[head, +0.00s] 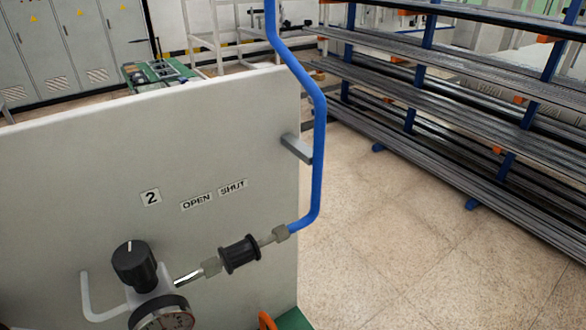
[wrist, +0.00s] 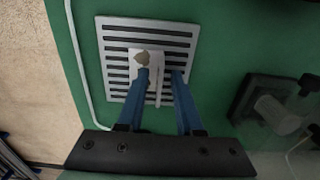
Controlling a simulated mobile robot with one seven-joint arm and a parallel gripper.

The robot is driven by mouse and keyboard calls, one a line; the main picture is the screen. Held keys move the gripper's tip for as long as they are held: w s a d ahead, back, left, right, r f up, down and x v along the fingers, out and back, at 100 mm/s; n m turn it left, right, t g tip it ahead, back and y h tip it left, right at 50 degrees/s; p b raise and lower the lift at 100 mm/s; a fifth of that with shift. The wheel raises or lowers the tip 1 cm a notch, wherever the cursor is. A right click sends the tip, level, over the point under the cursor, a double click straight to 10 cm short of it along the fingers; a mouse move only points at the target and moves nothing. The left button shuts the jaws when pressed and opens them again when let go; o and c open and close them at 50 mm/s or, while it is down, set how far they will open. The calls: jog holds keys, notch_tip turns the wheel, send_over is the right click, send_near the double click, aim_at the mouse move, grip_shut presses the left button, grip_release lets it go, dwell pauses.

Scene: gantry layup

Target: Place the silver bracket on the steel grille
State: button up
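The steel grille (wrist: 185,27) is a square silver plate with dark slots, set on a green surface in the wrist view. A pale silver bracket (wrist: 158,88) shows over the middle of the grille, with a flat part and a thin upright strip. A tan-grey patch shows near its upper left. My gripper (wrist: 160,75) has two blue fingers, one on each side of the strip, with visible gaps between. It looks open. The left finger hides part of the bracket. I cannot tell whether the bracket's underside touches the grille. The head view shows none of these.
In the wrist view, a dark block fitting (wrist: 270,100) stands right of the grille, and a white tube (wrist: 83,75) runs along its left. In the head view, a grey panel (head: 100,190) with a black knob (head: 136,264), gauge and blue pipe (head: 319,150) fills the front.

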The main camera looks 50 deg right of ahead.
notch_tip(320, 180, up, 12)
jog(key=shift+r, duration=0.15)
dwell(0.5)
dwell(0.5)
